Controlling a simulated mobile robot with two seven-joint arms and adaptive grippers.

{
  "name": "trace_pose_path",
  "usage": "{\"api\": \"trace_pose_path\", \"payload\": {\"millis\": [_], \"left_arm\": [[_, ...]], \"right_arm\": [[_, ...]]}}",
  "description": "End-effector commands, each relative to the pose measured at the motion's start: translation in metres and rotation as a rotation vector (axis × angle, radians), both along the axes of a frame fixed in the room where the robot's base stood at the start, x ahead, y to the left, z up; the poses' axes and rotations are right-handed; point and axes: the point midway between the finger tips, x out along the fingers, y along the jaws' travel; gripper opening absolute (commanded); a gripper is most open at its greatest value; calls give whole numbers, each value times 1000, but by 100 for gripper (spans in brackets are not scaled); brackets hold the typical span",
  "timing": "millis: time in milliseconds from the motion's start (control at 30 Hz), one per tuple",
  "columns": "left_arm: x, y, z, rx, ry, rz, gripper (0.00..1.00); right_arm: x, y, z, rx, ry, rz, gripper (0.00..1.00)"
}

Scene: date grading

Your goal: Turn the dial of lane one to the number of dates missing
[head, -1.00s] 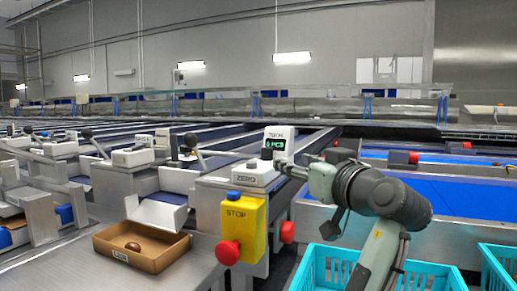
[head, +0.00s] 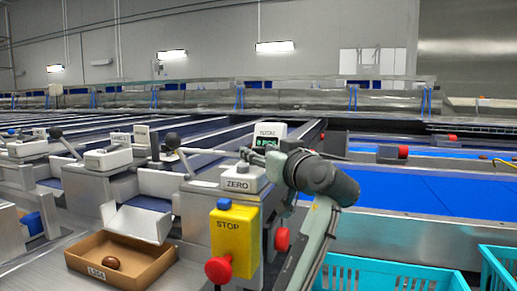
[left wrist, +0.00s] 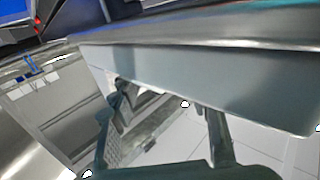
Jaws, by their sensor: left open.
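I cannot make out a numbered dial for lane one in either view. A brown carton (head: 150,268) at the lower left of the head view holds one visible date (head: 111,263). A counter display (head: 270,129) marked TOTAL stands behind a white ZERO box (head: 240,182); its digits are too blurred to read. My left gripper (head: 248,156) is beside the display, above the ZERO box, small and partly hidden by its wrist. In the left wrist view its open fingers (left wrist: 165,108) are in front of a grey metal beam (left wrist: 190,75), with nothing seen held. My right gripper is out of view.
A yellow STOP box (head: 230,240) with a red knob (head: 218,270) stands below the ZERO box. Ball-topped levers (head: 172,141) stand along the lanes at left. Turquoise crates (head: 390,272) fill the lower right. A blue belt (head: 430,195) runs behind them.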

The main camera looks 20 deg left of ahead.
Motion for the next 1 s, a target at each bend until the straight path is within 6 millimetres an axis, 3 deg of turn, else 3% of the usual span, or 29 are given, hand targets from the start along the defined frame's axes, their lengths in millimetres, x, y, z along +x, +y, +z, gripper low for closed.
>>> {"api": "trace_pose_path", "payload": {"millis": [367, 733, 1000], "left_arm": [[7, 6, 0, -1, 0, 0, 47], [6, 6, 0, -1, 0, 0, 2], [6, 6, 0, -1, 0, 15, 0]], "right_arm": [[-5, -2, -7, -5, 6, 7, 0], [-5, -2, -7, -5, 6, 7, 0], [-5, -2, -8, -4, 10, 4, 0]]}}
